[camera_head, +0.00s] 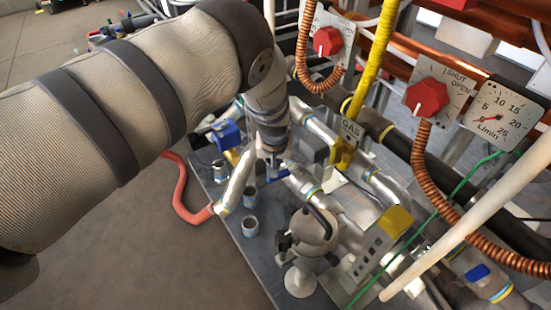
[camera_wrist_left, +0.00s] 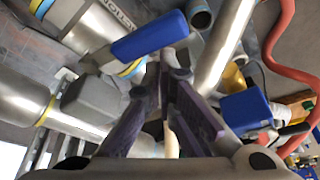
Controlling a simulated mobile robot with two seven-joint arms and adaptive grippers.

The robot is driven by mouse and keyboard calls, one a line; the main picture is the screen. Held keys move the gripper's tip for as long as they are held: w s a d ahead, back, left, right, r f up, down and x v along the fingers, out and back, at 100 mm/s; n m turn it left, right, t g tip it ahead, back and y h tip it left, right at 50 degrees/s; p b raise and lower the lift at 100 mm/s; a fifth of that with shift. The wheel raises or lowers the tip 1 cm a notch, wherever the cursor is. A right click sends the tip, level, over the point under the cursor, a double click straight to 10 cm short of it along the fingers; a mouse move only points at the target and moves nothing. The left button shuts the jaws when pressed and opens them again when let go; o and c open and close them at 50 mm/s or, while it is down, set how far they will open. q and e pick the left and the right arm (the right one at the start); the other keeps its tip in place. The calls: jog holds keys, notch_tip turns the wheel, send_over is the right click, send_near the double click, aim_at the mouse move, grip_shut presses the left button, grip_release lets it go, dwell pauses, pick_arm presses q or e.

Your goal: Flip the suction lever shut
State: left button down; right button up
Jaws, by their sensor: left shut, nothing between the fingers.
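The suction lever (camera_wrist_left: 150,37) has a blue grip on a metal stem and shows in the left wrist view, top middle. It juts out beside a steel pipe (camera_wrist_left: 98,28) with partly visible lettering ending in "CTION". In the head view a bit of blue (camera_head: 277,175), probably this lever, shows just under my left gripper (camera_head: 272,158). My left gripper (camera_wrist_left: 175,72) is shut and empty, its dark fingertips close to the lever's grip. I cannot tell whether they touch. The arm hides part of the pipework in the head view. My right gripper is not in view.
A blue box-like part (camera_wrist_left: 246,110) stands right of the fingers. A grey pump (camera_head: 314,232), a yellow gas pipe (camera_head: 375,55) and red knobs (camera_head: 328,41) crowd the right. A red hose (camera_head: 180,190) lies on the floor. Open floor (camera_head: 130,245) is at lower left.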

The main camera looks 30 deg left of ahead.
pick_arm(q)
jog(key=shift+s+d, duration=0.25)
jog(key=shift+s, duration=0.05)
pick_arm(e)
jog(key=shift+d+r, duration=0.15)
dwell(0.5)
